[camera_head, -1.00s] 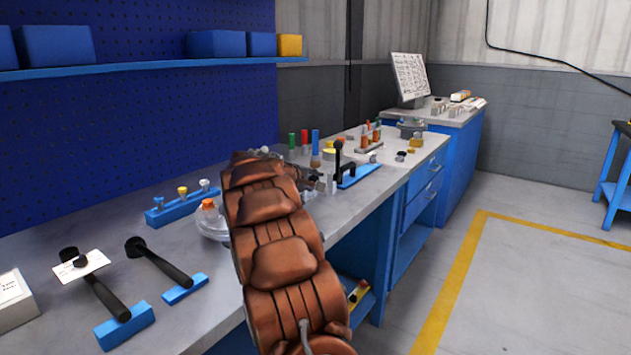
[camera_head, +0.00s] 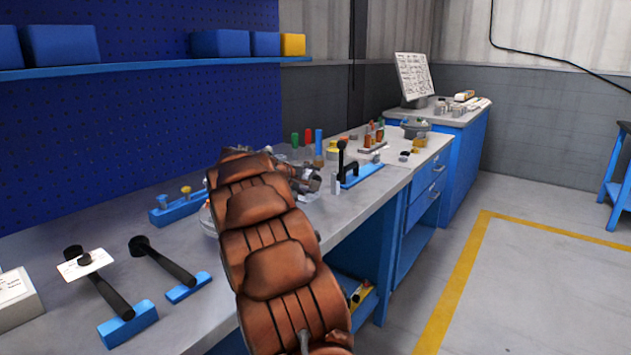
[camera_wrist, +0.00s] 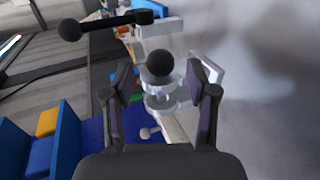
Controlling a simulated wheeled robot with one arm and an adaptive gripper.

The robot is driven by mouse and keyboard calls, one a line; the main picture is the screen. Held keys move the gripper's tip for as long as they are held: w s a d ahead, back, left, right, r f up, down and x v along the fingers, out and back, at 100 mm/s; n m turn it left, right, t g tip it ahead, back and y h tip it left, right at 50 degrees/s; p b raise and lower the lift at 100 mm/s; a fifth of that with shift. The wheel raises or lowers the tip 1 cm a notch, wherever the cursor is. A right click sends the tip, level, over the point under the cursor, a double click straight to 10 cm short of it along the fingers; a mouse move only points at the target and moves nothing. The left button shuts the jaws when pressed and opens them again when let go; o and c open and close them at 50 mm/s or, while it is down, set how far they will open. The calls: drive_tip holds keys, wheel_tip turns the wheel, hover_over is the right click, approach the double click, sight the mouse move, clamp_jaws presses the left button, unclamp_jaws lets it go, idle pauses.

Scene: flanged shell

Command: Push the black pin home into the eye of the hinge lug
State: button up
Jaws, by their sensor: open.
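In the wrist view, a round black head (camera_wrist: 159,64), which looks like the black pin's end, shows between my fingertips. Pale grey ringed metal (camera_wrist: 160,100), perhaps the hinge lug, lies just below it. I cannot tell how deep the pin sits or see the eye clearly. My gripper (camera_wrist: 160,80) is open, one dark finger on each side of the head, with gaps visible. In the head view my brown-sleeved arm reaches over the bench and mostly hides the gripper and the work spot.
A black lever on a blue base (camera_head: 362,173) stands just right of my gripper; a black ball-ended lever (camera_wrist: 105,22) shows in the wrist view. Two black-handled clamps (camera_head: 165,262) and a knobbed blue block (camera_head: 178,207) are left. The bench front (camera_head: 345,215) is bare.

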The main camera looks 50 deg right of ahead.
drive_tip(key=v, duration=0.8)
drive_tip(key=shift+r, duration=0.1)
idle(0.3)
